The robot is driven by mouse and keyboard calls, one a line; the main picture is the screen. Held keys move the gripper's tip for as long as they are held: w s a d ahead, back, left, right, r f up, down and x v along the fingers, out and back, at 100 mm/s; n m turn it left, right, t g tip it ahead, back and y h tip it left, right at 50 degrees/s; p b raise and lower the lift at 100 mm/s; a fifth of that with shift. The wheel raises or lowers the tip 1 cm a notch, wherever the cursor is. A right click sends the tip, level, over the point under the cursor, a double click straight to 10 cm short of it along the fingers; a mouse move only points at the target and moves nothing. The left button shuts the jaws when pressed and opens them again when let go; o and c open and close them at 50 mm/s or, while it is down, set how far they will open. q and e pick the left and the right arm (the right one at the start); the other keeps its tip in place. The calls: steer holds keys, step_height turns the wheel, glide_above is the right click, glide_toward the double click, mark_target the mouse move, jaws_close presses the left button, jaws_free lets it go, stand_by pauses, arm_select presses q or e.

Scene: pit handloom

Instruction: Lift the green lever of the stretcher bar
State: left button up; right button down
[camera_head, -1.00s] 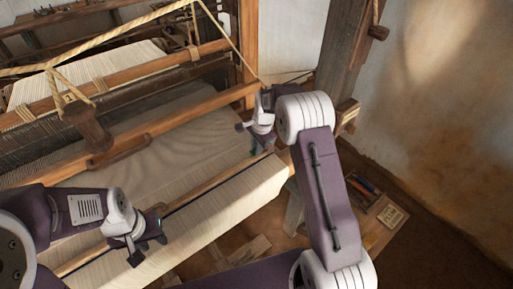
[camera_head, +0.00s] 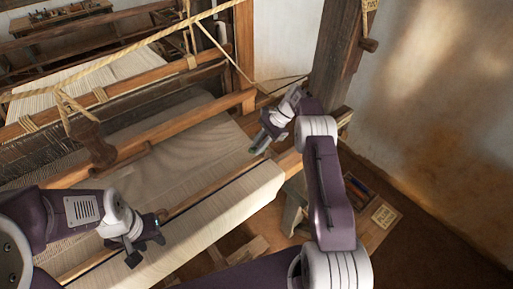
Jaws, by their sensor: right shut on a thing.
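The stretcher bar (camera_head: 205,191) is a thin wooden bar lying slantwise across the pale cloth, near its front fold. My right gripper (camera_head: 258,146) is at the bar's far right end, tilted down to the left. It is shut on a small, dull green piece there, which looks like the green lever; the fingers hide most of it. My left gripper (camera_head: 146,249) is over the near left part of the bar. Its dark fingers are apart, and I cannot tell whether they touch the bar.
The cloth (camera_head: 228,210) rolls over the loom's front beam. A wooden beam (camera_head: 190,122) crosses behind the bar. A thick post (camera_head: 335,60) stands beyond my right arm. A low board with a tray (camera_head: 358,190) and a card (camera_head: 384,216) lies at right.

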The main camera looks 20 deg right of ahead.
steer(key=shift+d+y, duration=0.2)
steer(key=shift+y, duration=0.1)
stand_by(0.4)
